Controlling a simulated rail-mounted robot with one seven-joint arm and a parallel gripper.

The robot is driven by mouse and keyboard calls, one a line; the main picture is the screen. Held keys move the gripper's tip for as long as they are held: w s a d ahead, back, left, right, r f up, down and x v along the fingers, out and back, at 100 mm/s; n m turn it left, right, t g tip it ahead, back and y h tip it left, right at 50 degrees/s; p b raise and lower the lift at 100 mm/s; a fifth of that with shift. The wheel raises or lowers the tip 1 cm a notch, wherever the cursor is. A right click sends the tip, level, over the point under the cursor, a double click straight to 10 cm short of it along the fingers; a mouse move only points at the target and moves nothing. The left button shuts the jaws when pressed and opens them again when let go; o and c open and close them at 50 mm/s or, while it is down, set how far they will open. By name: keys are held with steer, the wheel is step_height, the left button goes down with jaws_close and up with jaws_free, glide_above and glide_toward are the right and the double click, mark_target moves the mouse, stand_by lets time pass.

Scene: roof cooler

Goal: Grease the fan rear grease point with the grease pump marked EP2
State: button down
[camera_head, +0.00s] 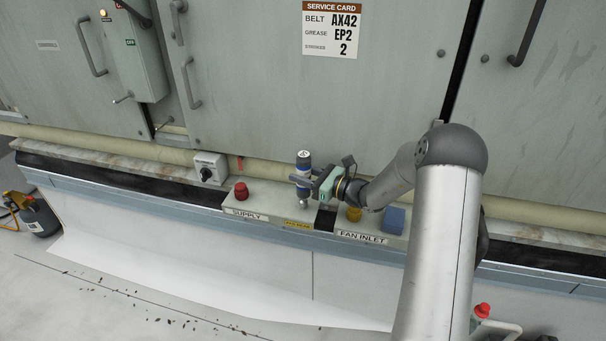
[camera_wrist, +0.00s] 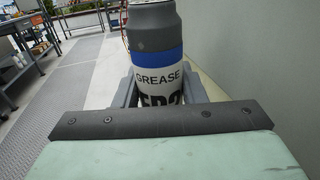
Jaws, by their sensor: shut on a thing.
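The grease pump (camera_head: 303,160) is a small upright cylinder with a dark top, a blue band and a white label. In the wrist view the pump (camera_wrist: 158,50) reads GREASE, with EP2 partly hidden below by my gripper's body. My gripper (camera_head: 302,181) is shut around the pump, one finger on each side. The pump's silver lower end is over the ledge near a small yellow label (camera_head: 298,224), whose text is too small to read surely. I cannot tell whether that end touches anything. The rear grease point itself is not distinguishable.
The ledge carries a SUPPLY label (camera_head: 246,214), a FAN INLET label (camera_head: 362,237), a red knob-like item (camera_head: 241,191), a yellow item (camera_head: 353,214) and a blue block (camera_head: 394,220). A switch box (camera_head: 210,168) is at left. The service card (camera_head: 332,29) reads AX42, EP2, 2.

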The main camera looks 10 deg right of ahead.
mark_target(310, 158)
steer(key=shift+f+b, duration=0.55)
steer(key=shift+f, duration=0.7)
steer(key=shift+r, duration=0.65)
steer(key=shift+f, duration=0.25)
stand_by(0.5)
steer(key=shift+r, duration=0.35)
steer(key=shift+r+p, duration=2.5)
steer(key=shift+r, duration=1.05)
